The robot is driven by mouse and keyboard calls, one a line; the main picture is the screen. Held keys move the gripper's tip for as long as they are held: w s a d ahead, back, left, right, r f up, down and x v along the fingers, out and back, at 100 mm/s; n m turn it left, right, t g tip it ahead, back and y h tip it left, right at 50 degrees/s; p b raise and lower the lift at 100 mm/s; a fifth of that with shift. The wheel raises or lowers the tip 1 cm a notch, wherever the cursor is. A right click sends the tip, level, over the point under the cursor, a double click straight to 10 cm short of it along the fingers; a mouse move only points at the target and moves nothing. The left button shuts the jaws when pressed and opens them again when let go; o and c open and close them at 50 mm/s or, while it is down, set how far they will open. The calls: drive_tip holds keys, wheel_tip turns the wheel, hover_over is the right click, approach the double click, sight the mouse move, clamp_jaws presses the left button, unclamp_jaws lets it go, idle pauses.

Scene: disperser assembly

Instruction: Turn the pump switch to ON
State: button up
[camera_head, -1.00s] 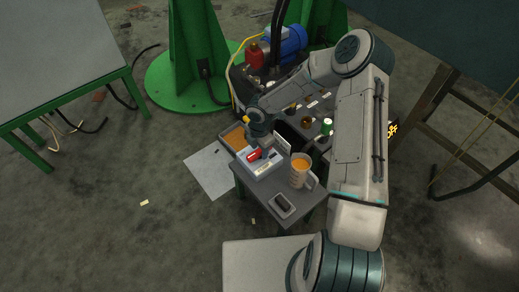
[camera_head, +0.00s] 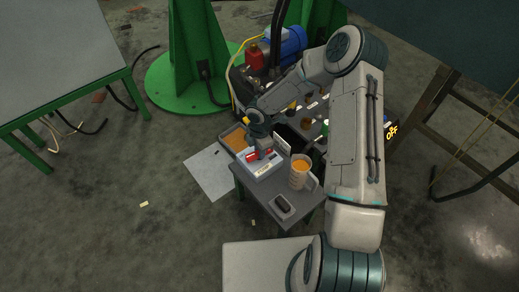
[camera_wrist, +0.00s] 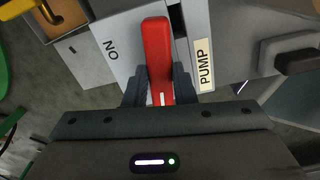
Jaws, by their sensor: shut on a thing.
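The pump switch is a light grey box (camera_head: 265,172) on a small grey table, with a red lever (camera_head: 252,157). In the wrist view the red lever (camera_wrist: 157,45) runs up the middle of the picture. The "ON" mark (camera_wrist: 110,48) is printed left of it, and the "PUMP" label (camera_wrist: 204,66) is on its right. My gripper (camera_wrist: 160,88) is shut on the lever, one finger on each side. In the head view my gripper (camera_head: 264,150) covers part of the lever. The lever's pivot and any other position mark are not visible.
A jug of orange liquid (camera_head: 300,174) and a grey tray with a dark item (camera_head: 284,206) stand on the table (camera_head: 253,198). An orange-filled tray (camera_head: 235,139) lies behind it, left. A machine with a blue motor (camera_head: 291,43) stands beyond.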

drive_tip(key=m, duration=0.4)
drive_tip(key=shift+m, duration=0.3)
drive_tip(key=m+b, duration=0.1)
drive_tip(key=m, duration=0.2)
drive_tip(key=shift+m, duration=0.3)
drive_tip(key=m, duration=0.4)
drive_tip(key=shift+a, duration=0.1)
drive_tip(key=shift+m+b, duration=0.35)
drive_tip(key=shift+m, duration=1.45)
drive_tip(key=o, duration=1)
drive_tip(key=shift+r, duration=0.1)
wheel_tip(320, 180, up, 14)
drive_tip(key=p, duration=0.4)
drive_tip(key=shift+f, duration=0.2)
